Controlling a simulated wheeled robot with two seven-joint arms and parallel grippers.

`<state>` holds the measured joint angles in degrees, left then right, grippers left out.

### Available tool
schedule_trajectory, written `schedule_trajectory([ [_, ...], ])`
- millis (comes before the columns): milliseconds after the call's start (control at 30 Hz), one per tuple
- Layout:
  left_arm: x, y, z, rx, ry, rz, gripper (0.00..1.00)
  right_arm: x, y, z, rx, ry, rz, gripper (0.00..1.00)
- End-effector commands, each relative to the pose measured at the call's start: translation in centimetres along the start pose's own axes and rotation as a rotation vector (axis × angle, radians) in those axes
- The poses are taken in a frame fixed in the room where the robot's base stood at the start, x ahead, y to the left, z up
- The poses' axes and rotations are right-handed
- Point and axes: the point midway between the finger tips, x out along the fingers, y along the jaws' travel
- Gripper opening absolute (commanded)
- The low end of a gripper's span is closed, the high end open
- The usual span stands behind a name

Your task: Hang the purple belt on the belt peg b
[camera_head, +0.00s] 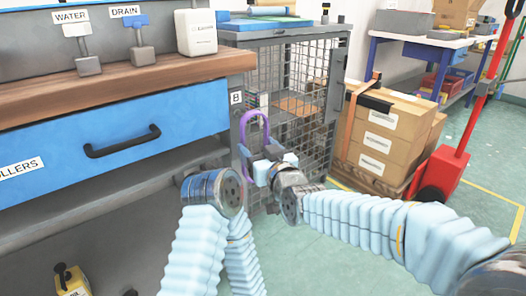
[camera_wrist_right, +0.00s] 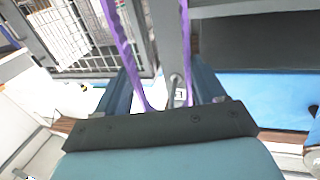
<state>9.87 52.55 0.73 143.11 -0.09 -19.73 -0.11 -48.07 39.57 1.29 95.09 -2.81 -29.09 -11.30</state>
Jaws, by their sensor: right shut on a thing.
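The purple belt (camera_head: 243,123) is a narrow upright loop in front of the left corner post of the wire cage, just below the "B" label (camera_head: 236,98). My right gripper (camera_head: 258,153) is shut on the lower part of the belt. In the right wrist view, two purple strands (camera_wrist_right: 123,45) run down between the fingers of my right gripper (camera_wrist_right: 163,90). A short round-ended metal rod (camera_wrist_right: 175,82), apparently belt peg b, shows between the strands. I cannot tell whether the loop is around it. My left gripper is not distinguishable in the head view.
The wire cage (camera_head: 290,85) stands behind the belt. A workbench with a blue drawer (camera_head: 80,140) and black handle is to the left. A yellow oil can (camera_head: 72,280) is at lower left.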

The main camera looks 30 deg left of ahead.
Motion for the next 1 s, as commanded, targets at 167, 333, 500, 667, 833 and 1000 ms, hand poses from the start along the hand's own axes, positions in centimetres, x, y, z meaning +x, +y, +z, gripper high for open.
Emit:
schedule_trajectory([
  [167,-0.3,0.1,0.0,0.0,-0.001,0.0,0.4,1.0,-0.3,0.1,0.0,-0.001,-0.001,0.38],
  [333,-0.5,0.2,0.0,0.0,-0.001,0.0,0.4,2.0,-0.6,0.2,0.0,-0.001,-0.001,0.38],
  [500,-0.7,0.3,0.0,0.0,-0.002,0.0,0.4,2.9,-0.8,0.3,0.0,-0.001,-0.001,0.38],
  [667,-0.3,0.1,0.0,0.0,-0.002,0.0,0.4,3.6,-1.0,0.8,0.0,0.001,-0.001,0.38],
  [833,0.1,0.0,0.0,0.0,0.0,0.0,0.4,4.0,-1.1,1.2,0.0,0.0,-0.001,0.38],
  [1000,0.3,-0.1,0.0,0.0,0.001,0.0,0.4,4.1,-1.2,1.2,0.0,0.0,-0.001,0.38],
])
